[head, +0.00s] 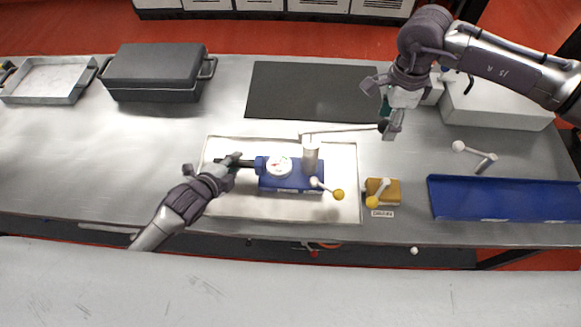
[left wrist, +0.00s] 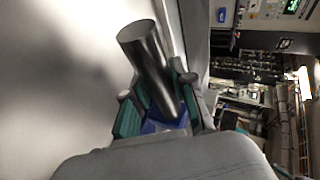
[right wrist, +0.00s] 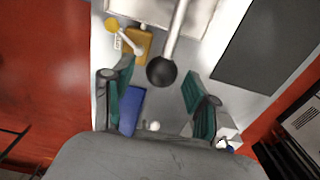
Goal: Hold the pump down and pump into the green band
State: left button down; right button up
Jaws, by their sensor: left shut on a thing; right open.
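The blue hand pump (head: 290,182) lies on a pale tray (head: 340,207). Its round white gauge (head: 279,166) faces up; small green and red marks show, but the needle is too small to read. A long metal lever (head: 340,130) runs right from the upright post (head: 311,155). The lever's dark round end (right wrist: 161,71) shows between the spread fingers of my right gripper (right wrist: 155,100), which is open and not visibly touching it. My left gripper (head: 232,163) is shut on the cylinder at the pump's left end; its metal end (left wrist: 145,50) shows in the left wrist view.
A yellow-knobbed lever (head: 328,188) sits at the pump's front right. A brown block (head: 388,190) with another yellow knob, a blue bin (head: 500,200) and a white-knobbed crank (head: 475,153) lie to the right.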

jog(key=shift+f, duration=0.8)
jog(key=shift+f, duration=0.1)
grip_shut()
